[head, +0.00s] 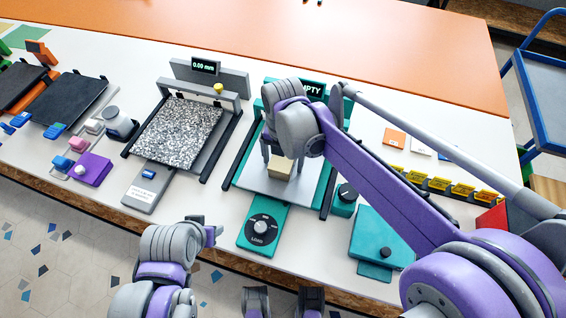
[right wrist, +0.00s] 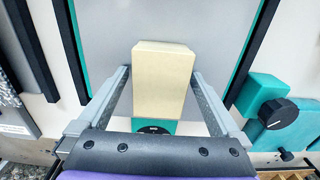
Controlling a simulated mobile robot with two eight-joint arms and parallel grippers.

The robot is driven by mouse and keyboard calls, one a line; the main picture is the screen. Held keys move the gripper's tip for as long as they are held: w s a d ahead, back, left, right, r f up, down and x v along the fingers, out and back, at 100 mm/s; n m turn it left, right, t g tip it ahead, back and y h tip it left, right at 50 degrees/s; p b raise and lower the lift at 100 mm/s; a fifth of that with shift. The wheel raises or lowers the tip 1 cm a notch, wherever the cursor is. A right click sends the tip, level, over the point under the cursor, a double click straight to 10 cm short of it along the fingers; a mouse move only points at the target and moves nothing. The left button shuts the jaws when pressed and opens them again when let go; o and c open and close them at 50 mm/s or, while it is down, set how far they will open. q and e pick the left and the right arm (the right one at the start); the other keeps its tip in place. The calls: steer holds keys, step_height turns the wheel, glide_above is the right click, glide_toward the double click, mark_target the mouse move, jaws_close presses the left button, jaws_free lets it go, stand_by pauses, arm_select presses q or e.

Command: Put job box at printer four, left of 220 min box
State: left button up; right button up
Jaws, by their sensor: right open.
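A cream box (head: 281,168) sits on the grey bed of the teal printer (head: 262,213), whose display is partly hidden and shows "MPTY". My right gripper (head: 283,158) is over this box from above. In the right wrist view the cream box (right wrist: 162,80) stands between the two open fingers, with a small gap on each side. No label on it is readable. My left gripper (head: 212,236) is low in the head view, in front of the table edge and away from the box; its jaws are unclear. I cannot make out a box marked 220 min.
A row of yellow-labelled slots (head: 437,184) lies right of the teal printer, behind my right arm. Orange and white cards (head: 395,138) lie behind it. A grey printer (head: 181,132) with a speckled bed stands to the left. A teal control unit (head: 380,240) is front right.

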jaws_close()
stand_by(0.3)
